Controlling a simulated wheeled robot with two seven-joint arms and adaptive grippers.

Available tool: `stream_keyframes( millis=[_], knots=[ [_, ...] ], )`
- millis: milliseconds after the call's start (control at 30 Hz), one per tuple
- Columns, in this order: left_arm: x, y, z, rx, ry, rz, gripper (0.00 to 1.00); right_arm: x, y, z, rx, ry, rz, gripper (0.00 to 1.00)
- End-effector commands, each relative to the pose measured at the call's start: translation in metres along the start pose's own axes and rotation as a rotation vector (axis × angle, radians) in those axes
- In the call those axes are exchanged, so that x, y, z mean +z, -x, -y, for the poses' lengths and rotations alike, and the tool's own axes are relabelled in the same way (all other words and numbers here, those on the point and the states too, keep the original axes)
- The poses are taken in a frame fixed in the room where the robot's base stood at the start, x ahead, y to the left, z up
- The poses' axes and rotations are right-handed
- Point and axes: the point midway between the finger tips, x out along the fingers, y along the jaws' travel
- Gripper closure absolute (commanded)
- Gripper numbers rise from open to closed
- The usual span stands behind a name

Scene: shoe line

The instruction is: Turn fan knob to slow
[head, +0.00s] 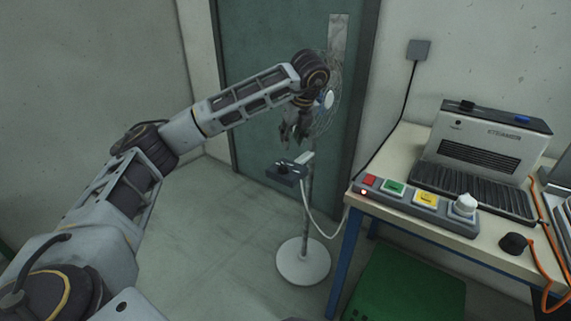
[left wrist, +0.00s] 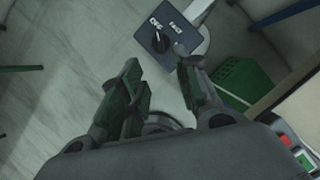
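The standing fan (head: 328,98) is in front of the green door in the head view, partly hidden by my left arm. Its dark control box (head: 287,172) is on the pole and also shows in the left wrist view (left wrist: 187,40). The black fan knob (left wrist: 160,43) is on the box face, with OFF and FAST printed beside it. A light mark on the knob seems to point toward OFF; I see no SLOW label. My left gripper (head: 291,139) is above the box, open and empty, fingers apart in the left wrist view (left wrist: 158,70). My right gripper is not in view.
A table (head: 400,228) on the right holds a steamer (head: 487,148), a button panel (head: 411,199) with a white knob, and a small black object (head: 513,243). A green crate (head: 405,285) is under it. The fan's white cable runs toward the table. The floor left of the fan is clear.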

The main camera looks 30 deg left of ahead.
Motion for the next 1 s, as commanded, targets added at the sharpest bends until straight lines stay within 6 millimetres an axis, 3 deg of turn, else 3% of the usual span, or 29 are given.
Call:
stream_keyframes(
  millis=[367, 1000],
  knots=[
    [-0.001, -0.014, 0.001, -0.001, -0.002, -0.001, 0.68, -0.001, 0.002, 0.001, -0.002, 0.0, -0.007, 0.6],
    [-0.002, -0.095, 0.0, 0.0, -0.002, -0.002, 0.68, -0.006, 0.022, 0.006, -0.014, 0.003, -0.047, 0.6]
  ],
)
